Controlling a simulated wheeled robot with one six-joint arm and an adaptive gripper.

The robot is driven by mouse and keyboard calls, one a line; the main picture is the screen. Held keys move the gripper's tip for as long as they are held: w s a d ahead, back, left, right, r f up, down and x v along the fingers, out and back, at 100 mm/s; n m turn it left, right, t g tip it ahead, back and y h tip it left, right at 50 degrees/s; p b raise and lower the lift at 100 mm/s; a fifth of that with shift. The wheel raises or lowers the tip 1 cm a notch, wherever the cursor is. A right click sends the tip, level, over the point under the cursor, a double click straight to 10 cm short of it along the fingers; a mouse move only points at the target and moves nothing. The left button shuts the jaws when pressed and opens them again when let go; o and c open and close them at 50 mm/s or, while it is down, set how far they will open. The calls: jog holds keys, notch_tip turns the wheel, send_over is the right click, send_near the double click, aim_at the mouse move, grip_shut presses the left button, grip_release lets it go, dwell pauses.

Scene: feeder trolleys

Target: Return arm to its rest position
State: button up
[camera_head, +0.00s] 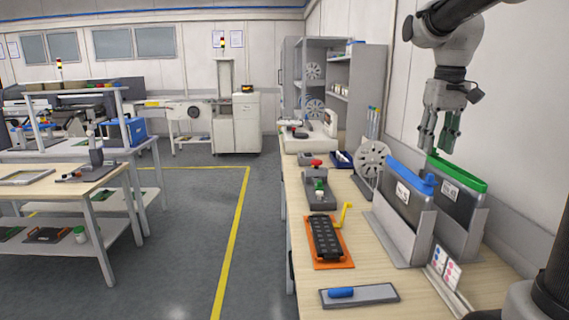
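My gripper (436,143) hangs from my grey and black arm (455,50) at the upper right of the head view. Its fingers point down and stand apart, with nothing visible between them. It appears above the wooden workbench (300,222), over the area of a grey feeder with a green top (457,190). The fingertips look close to the green top; I cannot tell the exact gap. A second grey feeder with a blue top (408,195) stands to its left. Both feeders are upright in grey holders.
On the bench are a white reel (371,160), an orange tray with a black part (326,240), a grey plate with a blue handle (359,295) and a label stand (443,271). A wall (520,130) is close on the right. The floor at left of the bench is clear.

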jog(key=s+a+f+t, duration=0.1)
jog(key=s+f, duration=0.3)
jog(key=s, duration=0.6)
jog(key=s+a+f+t, duration=0.1)
jog(key=s+f, duration=0.3)
jog(key=s, duration=0.7)
jog(key=shift+a+t, duration=0.35)
jog(key=shift+t, duration=0.55)
jog(key=shift+a+f, duration=0.1)
